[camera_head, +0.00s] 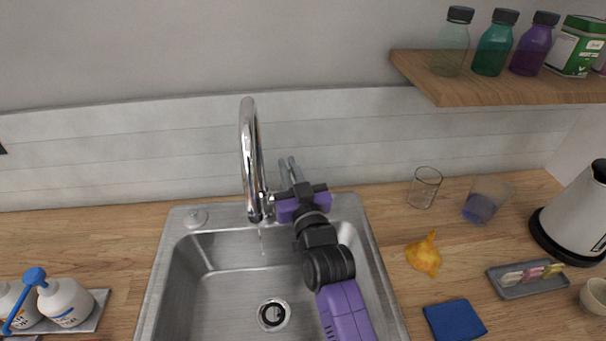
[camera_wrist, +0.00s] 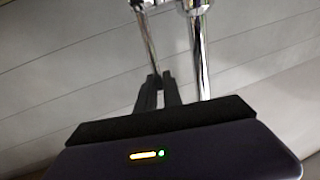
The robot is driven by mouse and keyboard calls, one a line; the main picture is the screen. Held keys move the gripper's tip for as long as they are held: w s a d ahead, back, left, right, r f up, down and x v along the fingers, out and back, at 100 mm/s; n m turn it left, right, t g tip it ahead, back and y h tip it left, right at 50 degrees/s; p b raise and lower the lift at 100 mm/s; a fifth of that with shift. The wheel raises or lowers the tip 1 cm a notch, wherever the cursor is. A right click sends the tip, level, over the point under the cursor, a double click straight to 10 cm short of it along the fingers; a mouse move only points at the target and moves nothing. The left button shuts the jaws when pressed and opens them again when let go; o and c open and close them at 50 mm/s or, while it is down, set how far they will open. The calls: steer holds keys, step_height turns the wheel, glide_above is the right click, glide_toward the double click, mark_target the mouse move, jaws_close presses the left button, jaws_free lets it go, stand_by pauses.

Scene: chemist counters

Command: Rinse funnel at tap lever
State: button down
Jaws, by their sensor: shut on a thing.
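The tap (camera_head: 250,150) is a tall chrome gooseneck at the back of the sink, with a faint streak below its spout that looks like water. My gripper (camera_head: 288,163) is just right of the tap, fingers toward the wall. In the wrist view my gripper (camera_wrist: 158,82) is shut on the slim chrome tap lever (camera_wrist: 147,38), beside the thicker chrome tap column (camera_wrist: 199,55). The lever is mostly hidden in the head view. A yellow-orange object (camera_head: 424,256), apparently the funnel, lies on the counter right of the sink.
The steel sink (camera_head: 220,285) is empty around its drain. Bottles (camera_head: 65,302) stand at left; a shelf (camera_head: 500,88) hangs above right.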

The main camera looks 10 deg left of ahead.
steer(key=shift+s, duration=0.1)
steer(key=c, duration=1.5)
jaws_free()
steer(key=shift+p+v, duration=0.75)
steer(key=shift+v, duration=3.2)
steer(key=shift+f, duration=0.1)
